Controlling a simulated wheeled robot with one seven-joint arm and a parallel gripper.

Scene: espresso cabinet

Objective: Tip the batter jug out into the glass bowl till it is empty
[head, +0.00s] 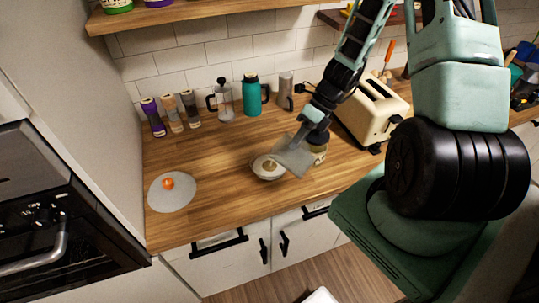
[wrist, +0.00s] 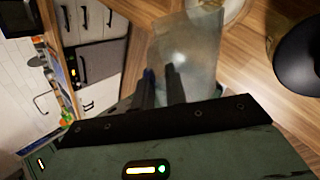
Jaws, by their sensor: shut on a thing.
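My gripper (head: 304,132) is shut on the batter jug (head: 294,158), a translucent grey vessel. The jug is tipped steeply to the left, its lower end over the right side of the glass bowl (head: 257,172). The bowl stands on the wooden counter, and something pale beige shows inside it. In the wrist view the fingers (wrist: 162,82) hold the jug (wrist: 188,48), and part of the bowl (wrist: 232,12) shows at the top edge. I cannot tell how much batter is inside the jug.
A jar (head: 319,157) stands just right of the jug, partly hidden. A cream toaster (head: 371,112) is at the right. A French press (head: 224,102), teal flask (head: 251,96) and several small bottles line the back wall. A round grey mat (head: 172,200) bears an orange item. The counter's front left is clear.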

